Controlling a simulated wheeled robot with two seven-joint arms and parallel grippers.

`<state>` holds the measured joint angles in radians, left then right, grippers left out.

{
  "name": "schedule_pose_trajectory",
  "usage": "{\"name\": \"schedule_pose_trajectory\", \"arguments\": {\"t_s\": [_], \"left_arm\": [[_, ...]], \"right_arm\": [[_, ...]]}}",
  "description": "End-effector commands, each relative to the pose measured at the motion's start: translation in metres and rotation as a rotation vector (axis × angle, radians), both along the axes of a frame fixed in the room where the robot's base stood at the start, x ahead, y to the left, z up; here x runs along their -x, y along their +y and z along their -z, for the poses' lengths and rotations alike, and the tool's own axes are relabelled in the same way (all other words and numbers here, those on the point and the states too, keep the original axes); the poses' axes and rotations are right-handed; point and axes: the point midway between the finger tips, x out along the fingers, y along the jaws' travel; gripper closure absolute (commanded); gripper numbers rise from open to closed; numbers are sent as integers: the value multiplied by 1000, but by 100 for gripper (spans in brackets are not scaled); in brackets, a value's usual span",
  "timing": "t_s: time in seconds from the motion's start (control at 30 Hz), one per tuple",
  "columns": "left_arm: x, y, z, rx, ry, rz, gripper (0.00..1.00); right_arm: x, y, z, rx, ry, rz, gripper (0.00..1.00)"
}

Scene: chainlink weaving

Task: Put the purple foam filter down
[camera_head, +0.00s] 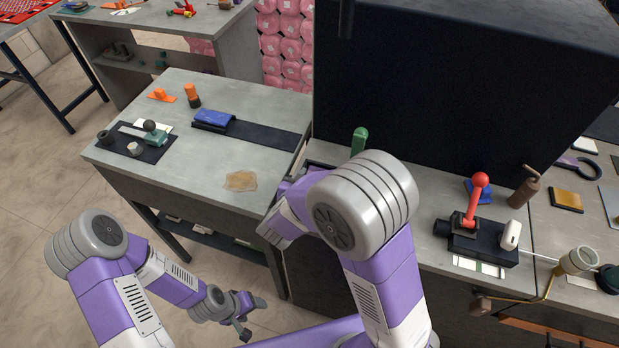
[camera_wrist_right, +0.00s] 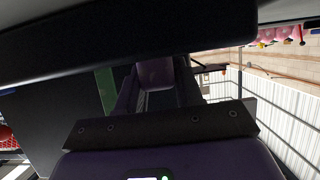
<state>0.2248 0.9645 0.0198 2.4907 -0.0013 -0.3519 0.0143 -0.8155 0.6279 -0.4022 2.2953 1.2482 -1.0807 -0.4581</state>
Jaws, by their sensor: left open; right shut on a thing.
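In the right wrist view, a dull purple block (camera_wrist_right: 156,72), apparently the purple foam filter, sits between the dark fingers of my right gripper (camera_wrist_right: 155,92). The gripper is shut on it. Most of the block's outline is in shadow, so I cannot tell whether it touches anything below. In the head view my right arm's large joint hides the right gripper and the filter. My left gripper (camera_head: 252,317) is open and empty, hanging low over the floor in front of the grey table.
The grey table (camera_head: 270,98) holds a blue case (camera_head: 213,120), orange pieces and a tan patch (camera_head: 240,181). A green object (camera_head: 360,139) stands near my right arm. A red-handled device (camera_head: 477,235) is on the counter.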

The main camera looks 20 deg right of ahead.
Motion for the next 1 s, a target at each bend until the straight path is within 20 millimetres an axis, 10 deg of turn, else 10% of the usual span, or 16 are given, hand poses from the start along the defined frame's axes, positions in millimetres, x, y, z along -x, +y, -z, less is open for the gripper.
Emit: {"name": "schedule_pose_trajectory", "arguments": {"t_s": [0.03,0.07,0.23,0.57,1.0], "left_arm": [[0,0,1,0,0,0,34],[0,0,1,0,0,0,34],[0,0,1,0,0,0,34],[0,0,-1,0,0,0,34],[0,0,-21,0,0,0,34]], "right_arm": [[0,0,2,1,1,0,95],[0,0,3,1,1,0,63],[0,0,2,1,1,0,39],[0,0,-2,0,0,-1,39],[63,45,-35,-1,-2,-6,39]]}}
